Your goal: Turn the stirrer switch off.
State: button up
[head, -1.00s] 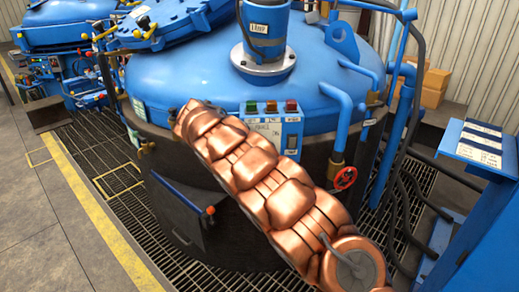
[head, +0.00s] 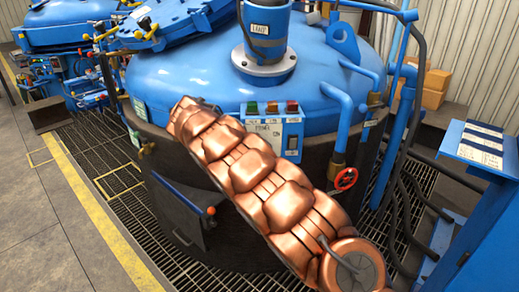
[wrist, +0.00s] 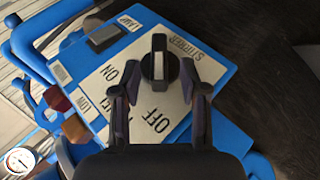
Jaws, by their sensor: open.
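The stirrer switch (wrist: 159,62) is a black rotary knob with a white line on its grip bar, on a white plate marked STIRRER, ON and OFF. The bar lies about upright in the wrist view; I cannot tell which end is the pointer. My gripper (wrist: 161,72) is open, one finger on each side of the knob, with visible gaps. Contact is not seen. The blue control panel (head: 291,126) shows in the head view on the furnace's front, partly behind my copper-coloured arm. The switch and my gripper are not made out there.
A dark rectangular lamp switch (wrist: 103,38) sits beside the plate. Red and amber buttons (wrist: 60,99) line the panel's edge. In the head view, a red valve wheel (head: 346,179) and blue pipes (head: 352,100) stand right of the panel. Floor grating (head: 120,195) lies at left.

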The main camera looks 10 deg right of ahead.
jog(key=v, duration=0.9)
jog(key=shift+a+r, duration=0.2)
jog(key=s+d+r+m+g+y, duration=0.2)
jog(key=s+d+g, duration=0.3)
jog(key=s+d, duration=1.35)
jog(key=s+a+f+n+y, duration=0.1)
jog(key=s+a+f+y, duration=0.2)
jog(key=s, duration=0.8)
jog(key=s+a+f+g+y, duration=0.1)
jog(key=s+a+f+y, duration=0.3)
jog(key=s, duration=0.7)
jog(key=s+a+f+n, duration=0.1)
jog(key=s+a+f, duration=0.1)
jog(key=s+f, duration=0.65)
notch_tip(320, 180, up, 17)
jog(key=s+p, duration=0.1)
jog(key=p, duration=1.2)
jog(key=shift+s+f, duration=0.15)
jog(key=shift+s, duration=0.2)
